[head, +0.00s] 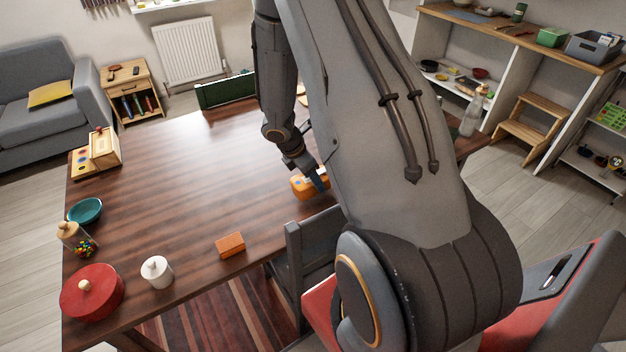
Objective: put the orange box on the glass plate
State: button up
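A small orange box (231,245) lies on the dark wooden table (180,165) near its front edge. A second orange item (303,187), rounded and with a lighter patch, sits further right on the table. My gripper (317,181) points down at the second item, well to the right of the orange box. One dark finger shows against that item; whether it grips it cannot be told. I see no glass plate; my arm hides much of the right side of the table.
A red lidded pot (92,297), white lidded jar (156,272), glass jar of sweets (76,241) and teal bowl (85,211) stand at the left. A clear bottle (471,117) stands at the far right. Chairs (306,262) line the front edge. The table's middle is clear.

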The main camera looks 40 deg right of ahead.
jog(key=shift+f, duration=0.55)
jog(key=shift+f, duration=0.15)
jog(key=o, duration=1.3)
